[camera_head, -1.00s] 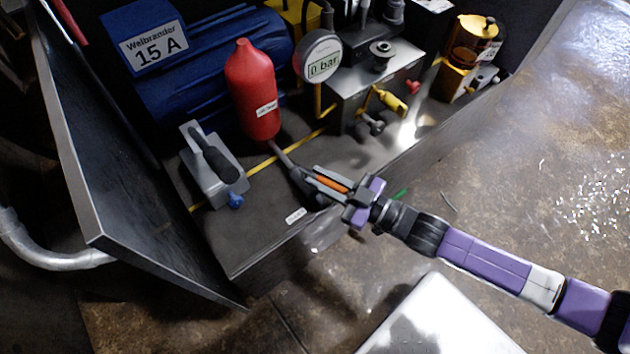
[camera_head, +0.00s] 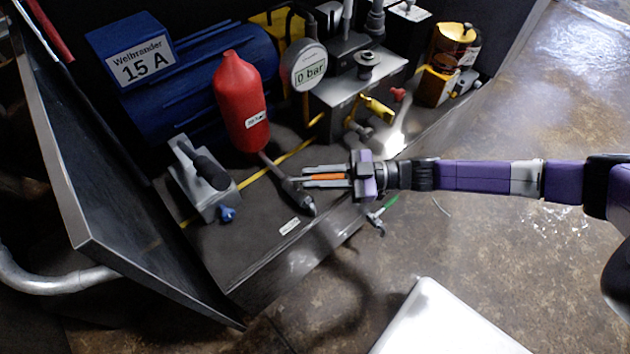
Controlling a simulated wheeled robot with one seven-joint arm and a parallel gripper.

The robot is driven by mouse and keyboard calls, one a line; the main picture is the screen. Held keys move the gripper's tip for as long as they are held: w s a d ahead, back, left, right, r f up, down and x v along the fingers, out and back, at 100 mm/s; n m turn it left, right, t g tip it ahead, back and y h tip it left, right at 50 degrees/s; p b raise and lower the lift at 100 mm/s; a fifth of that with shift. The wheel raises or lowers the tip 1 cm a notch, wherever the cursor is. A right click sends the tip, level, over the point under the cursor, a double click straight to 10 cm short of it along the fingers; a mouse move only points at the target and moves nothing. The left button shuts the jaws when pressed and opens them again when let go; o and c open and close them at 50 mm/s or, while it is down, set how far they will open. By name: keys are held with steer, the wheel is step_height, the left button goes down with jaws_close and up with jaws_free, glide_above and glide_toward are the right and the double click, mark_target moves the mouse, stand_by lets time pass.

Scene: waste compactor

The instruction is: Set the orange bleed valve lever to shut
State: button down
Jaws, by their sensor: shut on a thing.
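The orange bleed valve lever (camera_head: 327,177) lies between the two fingers of my gripper (camera_head: 306,177), which is shut on it. The lever points roughly level to the right, and the purple gripper body hides its right end. A dark valve body (camera_head: 297,196) sits just below the fingertips, at the end of a grey pipe from the red bottle (camera_head: 241,103). The fingers partly cover where the lever meets the valve.
A small white label (camera_head: 289,226) is on the dark deck below the valve. A green-handled fitting (camera_head: 382,210) sits under my wrist. A gauge (camera_head: 308,69) reads 0 bar. A grey block with a black lever (camera_head: 205,175) stands left. Open floor is at right.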

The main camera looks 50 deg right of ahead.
steer(key=shift+f+g, duration=0.1)
steer(key=shift+g, duration=0.2)
steer(key=c, duration=1.3)
jaws_free()
steer(key=shift+c, duration=0.2)
steer(key=shift+d, duration=0.1)
steer(key=shift+p+v, duration=0.65)
steer(key=shift+v, duration=3.25)
steer(key=shift+f, duration=0.1)
